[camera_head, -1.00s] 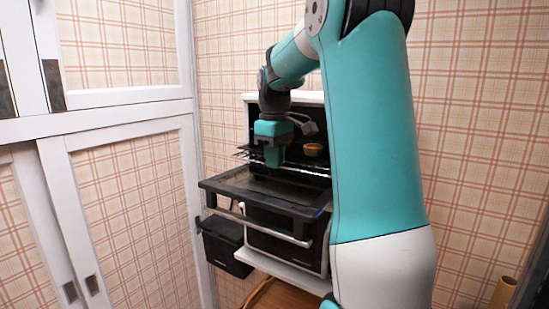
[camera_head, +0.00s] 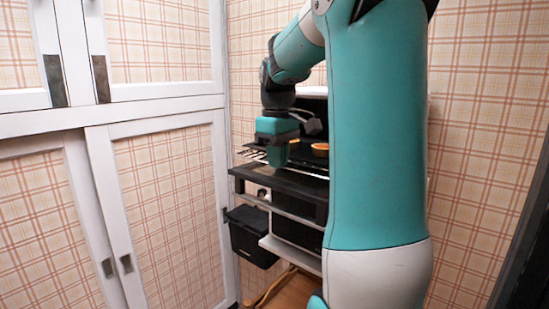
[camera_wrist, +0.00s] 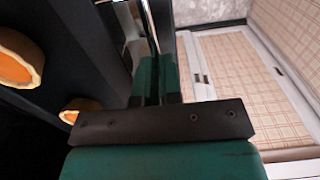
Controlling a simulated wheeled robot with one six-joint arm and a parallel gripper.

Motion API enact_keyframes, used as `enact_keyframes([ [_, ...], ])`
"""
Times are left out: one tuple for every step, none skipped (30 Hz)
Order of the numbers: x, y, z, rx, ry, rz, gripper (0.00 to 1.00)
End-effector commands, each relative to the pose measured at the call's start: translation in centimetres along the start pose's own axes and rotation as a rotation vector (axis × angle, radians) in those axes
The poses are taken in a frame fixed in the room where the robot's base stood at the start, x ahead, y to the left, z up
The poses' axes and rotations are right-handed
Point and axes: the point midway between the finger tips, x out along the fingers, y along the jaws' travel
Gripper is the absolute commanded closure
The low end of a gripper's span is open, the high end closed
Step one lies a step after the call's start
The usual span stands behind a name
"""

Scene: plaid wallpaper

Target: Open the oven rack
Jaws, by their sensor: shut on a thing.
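The oven (camera_head: 298,230) stands against the plaid wall, partly hidden behind my arm. Its door (camera_head: 285,187) is folded down and lies about level. The wire oven rack (camera_head: 254,155) sticks out above the door. My gripper (camera_head: 279,160) is at the rack's front part, pointing down, and is shut on it. In the wrist view my gripper's teal fingers (camera_wrist: 157,75) are closed together beside a shiny metal bar. The exact contact is hard to see.
A black bin (camera_head: 251,236) hangs left of the oven. White-framed cabinet doors (camera_head: 165,190) stand close on the left.

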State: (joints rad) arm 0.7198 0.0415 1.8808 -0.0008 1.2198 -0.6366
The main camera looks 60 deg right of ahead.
Motion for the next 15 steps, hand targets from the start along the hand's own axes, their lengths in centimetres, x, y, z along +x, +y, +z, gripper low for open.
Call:
enact_keyframes([
  [-0.13, 0.05, -0.06, 0.001, 0.004, 0.003, 1.00],
  [-0.14, 0.04, -0.06, 0.001, 0.004, 0.003, 1.00],
  [-0.14, 0.04, -0.07, 0.001, 0.004, 0.003, 0.90],
  [-0.13, 0.03, -0.07, 0.001, 0.004, 0.003, 0.84],
  [-0.12, 0.02, -0.07, 0.000, 0.004, 0.003, 0.84],
  [-0.11, 0.01, -0.07, 0.000, 0.003, 0.003, 0.84],
  [-0.10, 0.00, -0.07, 0.000, 0.003, 0.002, 0.84],
  [-0.09, -0.01, -0.07, 0.000, 0.002, 0.002, 0.84],
  [-0.08, -0.02, -0.07, 0.000, 0.002, 0.002, 0.84],
  [-0.08, -0.02, -0.07, 0.000, 0.002, 0.002, 0.84],
  [-0.07, -0.03, -0.07, 0.000, 0.002, 0.002, 0.84],
  [-0.10, -0.03, -0.07, 0.000, 0.002, 0.002, 0.84],
  [-0.17, -0.03, -0.08, 0.000, 0.002, 0.002, 0.84],
  [-0.30, -0.02, -0.09, 0.000, 0.002, 0.002, 0.84],
  [-0.57, -0.02, -0.10, -0.001, 0.002, 0.002, 0.84],
])
